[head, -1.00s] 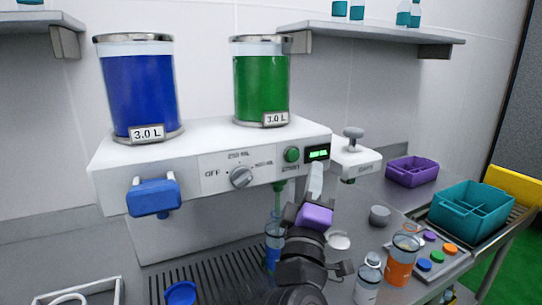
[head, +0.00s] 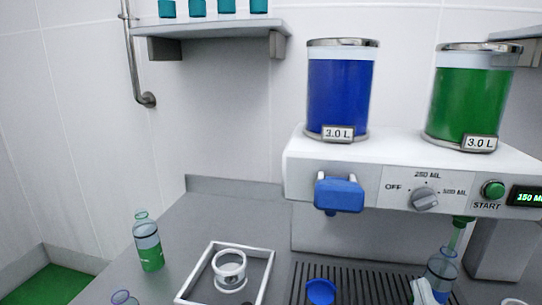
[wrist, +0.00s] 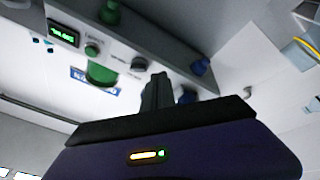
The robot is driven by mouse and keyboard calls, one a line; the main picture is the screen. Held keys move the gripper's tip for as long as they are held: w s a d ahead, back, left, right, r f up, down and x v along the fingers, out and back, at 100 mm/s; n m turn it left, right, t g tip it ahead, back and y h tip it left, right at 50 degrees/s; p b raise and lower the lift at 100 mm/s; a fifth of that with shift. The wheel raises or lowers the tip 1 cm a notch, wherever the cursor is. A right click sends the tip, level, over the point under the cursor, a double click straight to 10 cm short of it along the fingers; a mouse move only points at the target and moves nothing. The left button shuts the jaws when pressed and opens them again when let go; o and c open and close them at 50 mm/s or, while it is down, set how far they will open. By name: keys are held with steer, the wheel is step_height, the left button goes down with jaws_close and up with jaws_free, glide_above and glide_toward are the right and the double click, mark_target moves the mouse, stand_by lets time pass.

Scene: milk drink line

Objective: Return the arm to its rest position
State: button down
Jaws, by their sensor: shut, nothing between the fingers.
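My gripper (wrist: 157,80) shows in the wrist view as dark fingers, closed together with nothing between them. Beyond it, tilted in that view, is the dispenser (wrist: 120,45) with its lit display. In the head view I cannot make out my gripper. The white dispenser (head: 372,180) carries a blue tank (head: 339,95) and a green tank (head: 468,100). A bottle (head: 441,268) stands under the green nozzle. A pale piece at the bottom edge beside it is too cut off to tell.
A blue cap (head: 320,291) lies on the black drip grate (head: 352,280). A white-rimmed tray (head: 268,262) holds a white ring (head: 230,268). A shelf (head: 215,25) hangs above.

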steer(key=s+a+f+m+g+y, duration=0.1)
steer(key=s+a+f+m+g, duration=0.1)
steer(key=s+f, duration=0.3)
steer(key=s+a+f+m+g+y, duration=0.2)
steer(key=s+f, duration=0.4)
steer(key=s, duration=0.8)
steer(key=s+a+f+m+g+y, duration=0.1)
steer(key=s+f, duration=0.4)
steer(key=s, duration=0.5)
steer(key=shift+s+a+f+m+g, duration=0.15)
steer(key=shift+a+f+m+g, duration=0.15)
steer(key=shift+a+m+g, duration=0.4)
